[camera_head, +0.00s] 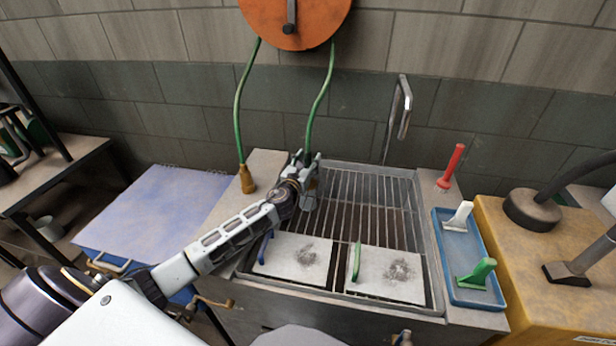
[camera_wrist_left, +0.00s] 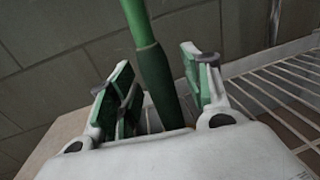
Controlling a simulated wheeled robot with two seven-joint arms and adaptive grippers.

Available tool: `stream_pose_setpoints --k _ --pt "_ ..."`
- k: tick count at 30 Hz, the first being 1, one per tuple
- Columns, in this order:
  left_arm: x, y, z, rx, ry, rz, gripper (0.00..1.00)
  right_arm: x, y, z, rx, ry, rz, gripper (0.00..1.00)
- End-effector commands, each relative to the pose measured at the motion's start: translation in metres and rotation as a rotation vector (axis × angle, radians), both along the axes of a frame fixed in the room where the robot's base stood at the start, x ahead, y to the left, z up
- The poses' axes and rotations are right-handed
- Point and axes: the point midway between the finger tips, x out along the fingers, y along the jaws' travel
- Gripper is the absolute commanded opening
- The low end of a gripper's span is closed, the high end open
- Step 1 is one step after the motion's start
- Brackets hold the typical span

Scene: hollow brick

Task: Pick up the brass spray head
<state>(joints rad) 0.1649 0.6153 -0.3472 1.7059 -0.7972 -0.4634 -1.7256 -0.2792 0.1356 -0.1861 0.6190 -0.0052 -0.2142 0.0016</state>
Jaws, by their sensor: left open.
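The brass spray head (camera_head: 246,180) hangs at the end of the left green hose, at the left back corner of the sink surround. My left gripper (camera_head: 308,160) is to its right, over the sink's back left corner and apart from it. It is open. In the left wrist view, the other green hose's dark green end piece (camera_wrist_left: 155,80) stands between the spread fingers (camera_wrist_left: 158,62). I cannot tell whether they touch it, and its lower end is hidden by my gripper. My right gripper does not show.
An orange hose reel (camera_head: 294,12) hangs on the wall above. The metal sink rack (camera_head: 365,205) bears two stained white tiles at the front.

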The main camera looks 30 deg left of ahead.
Motion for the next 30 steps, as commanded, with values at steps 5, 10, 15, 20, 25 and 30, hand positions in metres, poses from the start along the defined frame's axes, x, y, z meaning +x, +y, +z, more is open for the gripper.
stream_pose_setpoints --k 5,10,15,20,25,30 --pt "0.0012 -0.0001 -0.0002 0.000 0.000 -0.001 0.49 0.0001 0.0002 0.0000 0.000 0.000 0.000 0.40" --pt "0.0010 0.0000 -0.0002 0.000 0.000 0.000 0.49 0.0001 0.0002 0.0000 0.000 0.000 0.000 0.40" --pt "0.0009 0.0000 -0.0002 0.001 0.000 0.000 0.47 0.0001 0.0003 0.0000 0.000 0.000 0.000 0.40" --pt "0.0009 0.0001 -0.0002 0.001 0.000 0.000 0.27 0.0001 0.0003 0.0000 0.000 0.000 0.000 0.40" --pt "0.0009 0.0001 -0.0002 0.001 0.000 0.000 0.05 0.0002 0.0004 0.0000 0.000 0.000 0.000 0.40" --pt "0.0010 0.0001 0.0007 0.001 -0.001 0.000 0.00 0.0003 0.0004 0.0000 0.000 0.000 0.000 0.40"
